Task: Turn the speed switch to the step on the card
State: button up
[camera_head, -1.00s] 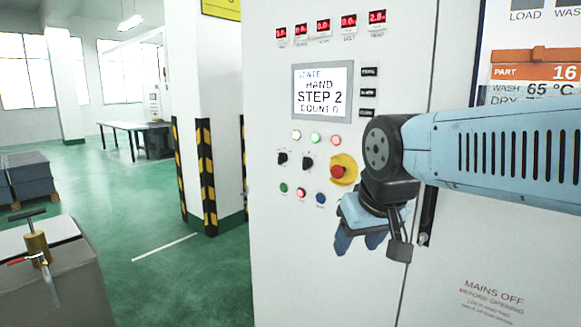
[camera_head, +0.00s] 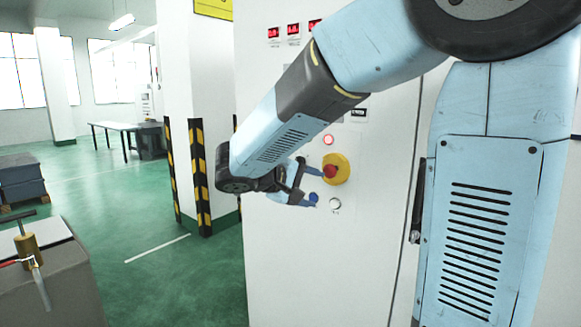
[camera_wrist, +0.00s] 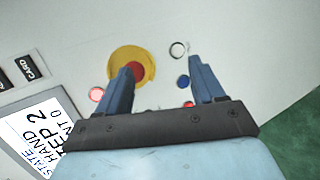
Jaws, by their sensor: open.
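My gripper (camera_head: 305,184) is open and empty in front of the control cabinet (camera_head: 350,250), left of the red stop button. In the wrist view the two blue fingers of my gripper (camera_wrist: 163,80) are spread apart, with the panel behind them. The black rotary switches seen earlier are hidden behind my arm and gripper, so the speed switch is not visible. The screen (camera_wrist: 42,135) at the wrist view's lower left reads STATE HAND, STEP 2, with part cut off. The card seen partly at the right earlier is hidden now.
The red stop button (camera_head: 330,171) on its yellow disc (camera_head: 342,164) is close beside my fingers. A blue button (camera_head: 313,198), a white ringed one (camera_head: 335,205) and a lit red lamp (camera_head: 328,139) are near. Striped pillar guards (camera_head: 203,175) stand left; open floor lies beyond.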

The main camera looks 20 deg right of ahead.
jog(key=w+a+r+n+t+h, duration=0.1)
jog(key=w+a+n+t+h, duration=0.1)
jog(key=w+a+t, duration=0.6)
jog(key=w+d+g, duration=0.2)
jog(key=w+d, duration=0.6)
jog(key=shift+w+d, duration=0.25)
jog(key=shift+d, duration=0.05)
